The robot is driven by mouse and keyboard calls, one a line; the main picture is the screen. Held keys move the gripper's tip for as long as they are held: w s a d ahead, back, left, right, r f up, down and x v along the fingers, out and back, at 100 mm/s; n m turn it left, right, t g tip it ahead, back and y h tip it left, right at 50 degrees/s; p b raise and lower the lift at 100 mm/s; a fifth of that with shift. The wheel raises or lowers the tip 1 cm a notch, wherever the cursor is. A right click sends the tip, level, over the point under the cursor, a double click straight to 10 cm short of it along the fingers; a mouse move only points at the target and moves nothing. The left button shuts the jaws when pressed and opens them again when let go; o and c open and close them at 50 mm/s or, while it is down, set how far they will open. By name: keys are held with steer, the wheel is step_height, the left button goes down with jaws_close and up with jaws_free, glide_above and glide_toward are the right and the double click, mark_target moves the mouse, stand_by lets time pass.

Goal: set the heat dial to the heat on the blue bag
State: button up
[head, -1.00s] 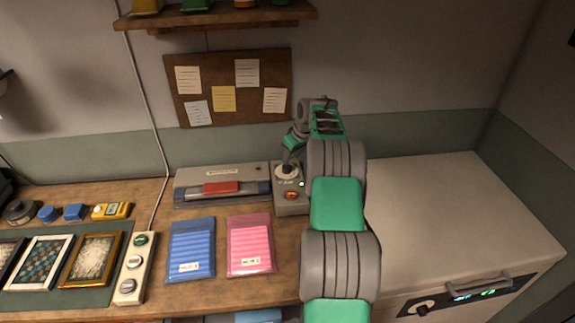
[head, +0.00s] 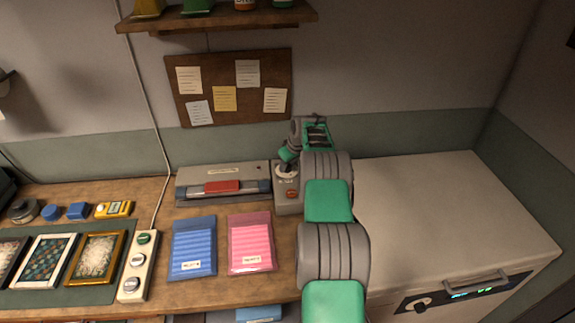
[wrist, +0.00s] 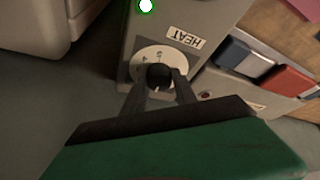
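The heat dial (wrist: 144,57) is a pale numbered disc with a black knob, on the grey end panel of the laminator-like machine (head: 247,177). A HEAT label (wrist: 184,38) is beside it; 4 and 5 show on the disc, but the exact setting is unclear. My gripper (wrist: 160,82) has a finger on each side of the knob, close against it. In the head view my gripper (head: 287,157) is over the dial. The blue bag (head: 193,240) lies on the bench, its white label (head: 191,265) too small to read surely.
A pink bag (head: 250,235) lies right of the blue one. A white strip with several round buttons (head: 138,270) and framed pictures (head: 95,259) are at left. A large pale chest (head: 440,210) stands at right. A green light (wrist: 146,6) shows near the dial.

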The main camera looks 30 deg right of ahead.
jaws_close()
